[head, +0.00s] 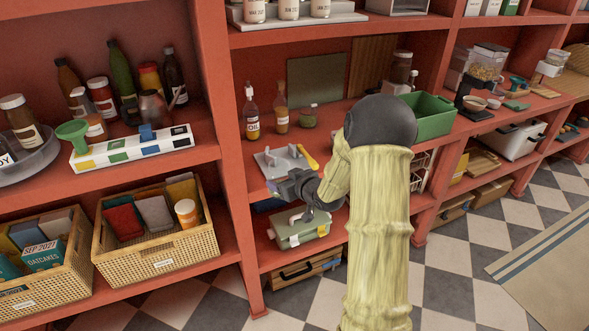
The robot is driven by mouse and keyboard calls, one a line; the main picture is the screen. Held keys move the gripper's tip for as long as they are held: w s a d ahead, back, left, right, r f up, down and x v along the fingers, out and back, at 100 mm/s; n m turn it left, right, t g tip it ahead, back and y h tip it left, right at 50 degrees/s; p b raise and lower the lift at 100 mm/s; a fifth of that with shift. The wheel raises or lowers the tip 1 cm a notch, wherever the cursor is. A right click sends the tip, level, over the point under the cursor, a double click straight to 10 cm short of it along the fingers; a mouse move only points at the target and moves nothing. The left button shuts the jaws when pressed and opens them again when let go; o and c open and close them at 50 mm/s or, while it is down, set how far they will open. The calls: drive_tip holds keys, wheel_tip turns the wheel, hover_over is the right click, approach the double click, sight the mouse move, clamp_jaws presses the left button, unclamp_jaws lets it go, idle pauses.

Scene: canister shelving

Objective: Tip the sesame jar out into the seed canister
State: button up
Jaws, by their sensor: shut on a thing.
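My gripper (285,188) is at the front edge of the middle bay's shelf, just in front of a light grey rack or tray (272,160). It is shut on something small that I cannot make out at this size. I cannot tell the sesame jar for sure. A small lidded jar (308,117) stands further back on the same shelf, apart from my gripper. I cannot tell which container is the seed canister. A brown jar with a pale lid (401,67) stands on a ledge behind my arm. A clear container with tan contents (484,66) is in the right bay.
A yellow-handled tool (308,158) lies by the rack. Two bottles (252,116) (281,112) stand behind it. A green crate (431,116) is right of my arm. A green-grey box (299,229) sits below my gripper. A green funnel (73,131) is on the left shelf.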

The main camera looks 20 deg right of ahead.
drive_tip(key=s+a+f+m+h, duration=0.1)
drive_tip(key=s+a+f, duration=0.1)
drive_tip(key=f, duration=0.6)
drive_tip(key=s+a+f+m+h, duration=0.1)
drive_tip(key=s+a+f, duration=0.2)
drive_tip(key=f, duration=0.6)
drive_tip(key=s+a+f+m+h, duration=0.1)
drive_tip(key=s+a+f, duration=0.2)
drive_tip(key=f, duration=0.6)
drive_tip(key=shift+a+f+t, duration=0.25)
drive_tip(key=shift+a+t, duration=0.05)
drive_tip(key=shift+a, duration=0.6)
drive_tip(key=shift+w, duration=0.1)
